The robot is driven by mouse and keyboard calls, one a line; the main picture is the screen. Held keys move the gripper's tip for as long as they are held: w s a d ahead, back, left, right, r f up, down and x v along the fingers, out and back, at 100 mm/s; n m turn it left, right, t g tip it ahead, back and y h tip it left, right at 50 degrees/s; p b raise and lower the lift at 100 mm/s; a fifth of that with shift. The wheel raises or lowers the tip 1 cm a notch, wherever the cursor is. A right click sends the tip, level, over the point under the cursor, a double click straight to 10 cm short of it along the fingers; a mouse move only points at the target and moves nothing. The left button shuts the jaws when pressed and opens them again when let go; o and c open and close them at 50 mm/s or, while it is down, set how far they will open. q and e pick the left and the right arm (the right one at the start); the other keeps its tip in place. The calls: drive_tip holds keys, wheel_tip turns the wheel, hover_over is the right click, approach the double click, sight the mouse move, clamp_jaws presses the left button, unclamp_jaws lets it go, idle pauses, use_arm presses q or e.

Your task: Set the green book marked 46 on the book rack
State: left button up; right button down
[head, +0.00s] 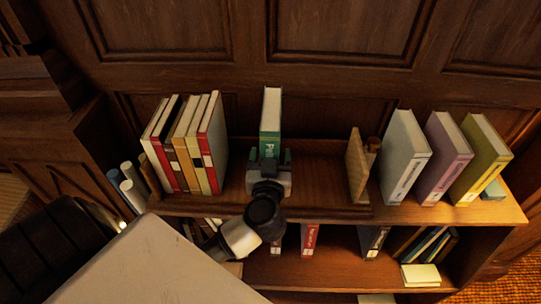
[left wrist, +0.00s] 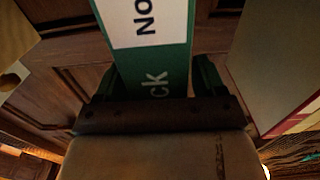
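The green book (head: 270,115) is upright, spine towards me, at the book rack (head: 320,185) in the gap right of a row of books. Its white "No" label shows in the left wrist view (left wrist: 148,22); the number cannot be read. My left gripper (head: 270,158) has a finger on each side of the low part of the spine and looks shut on it. The gripper hides the book's foot, so I cannot tell whether it rests on the rack. My right gripper is not in view.
Several red, black and tan books (head: 187,150) lean at the rack's left part. A wooden end piece (head: 357,165) stands on the right, with bare rack between it and the green book. Grey, purple and yellow books (head: 447,160) stand farther right. A lower shelf (head: 330,272) holds more books.

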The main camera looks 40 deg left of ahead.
use_arm(q)
drive_tip(key=shift+r, duration=0.1)
drive_tip(key=b+v, duration=0.2)
drive_tip(key=v, duration=1)
idle(1.1)
